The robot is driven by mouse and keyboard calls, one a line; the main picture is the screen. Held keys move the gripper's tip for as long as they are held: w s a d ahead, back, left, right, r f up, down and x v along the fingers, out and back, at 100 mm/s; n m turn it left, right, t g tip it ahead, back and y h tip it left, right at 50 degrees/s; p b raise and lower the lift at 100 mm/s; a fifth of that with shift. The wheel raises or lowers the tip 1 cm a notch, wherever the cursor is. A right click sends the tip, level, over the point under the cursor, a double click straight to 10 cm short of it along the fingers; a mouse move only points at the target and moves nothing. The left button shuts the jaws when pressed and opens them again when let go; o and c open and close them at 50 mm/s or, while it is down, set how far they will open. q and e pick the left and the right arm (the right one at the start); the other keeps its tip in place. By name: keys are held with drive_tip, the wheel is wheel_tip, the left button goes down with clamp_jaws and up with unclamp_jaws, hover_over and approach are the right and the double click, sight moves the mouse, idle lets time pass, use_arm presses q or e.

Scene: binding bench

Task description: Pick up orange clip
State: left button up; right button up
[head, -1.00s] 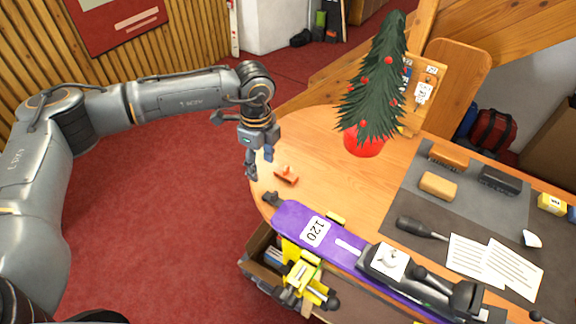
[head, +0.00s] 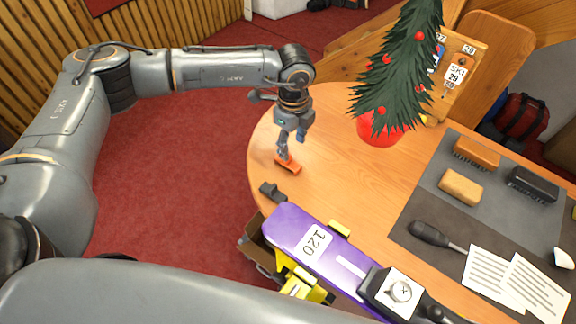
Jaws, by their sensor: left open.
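The orange clip (head: 289,166) lies on the wooden table near its rounded left end. My left gripper (head: 283,155) points down right at the clip, with its fingertips at the clip's upper left part. The gripper is open, and its fingers hide a little of the clip. I cannot tell whether the fingers touch it. My right gripper is not in view.
A purple ski (head: 290,228) marked 120 lies below the clip, with a dark clamp (head: 272,192) near its tip. A small Christmas tree in a red pot (head: 379,130) stands to the right. Brushes, a screwdriver (head: 433,236) and papers lie on a grey mat (head: 420,205).

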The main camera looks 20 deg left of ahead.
sight(296, 168)
use_arm(q)
drive_tip(key=shift+w+f, duration=0.15)
drive_tip(key=shift+f, duration=0.45)
drive_tip(key=shift+a+f, duration=0.2)
drive_tip(key=shift+f, duration=0.4)
drive_tip(key=f, duration=0.1)
drive_tip(key=f+b, duration=0.2)
drive_tip(key=shift+s+a+f, duration=0.25)
drive_tip(key=shift+a+f, duration=0.05)
drive_tip(key=shift+a, duration=0.05)
drive_tip(key=shift+f, duration=0.2)
drive_tip(key=shift+w, duration=0.1)
drive_tip(key=shift+r, duration=0.1)
drive_tip(key=c, duration=1)
clamp_jaws()
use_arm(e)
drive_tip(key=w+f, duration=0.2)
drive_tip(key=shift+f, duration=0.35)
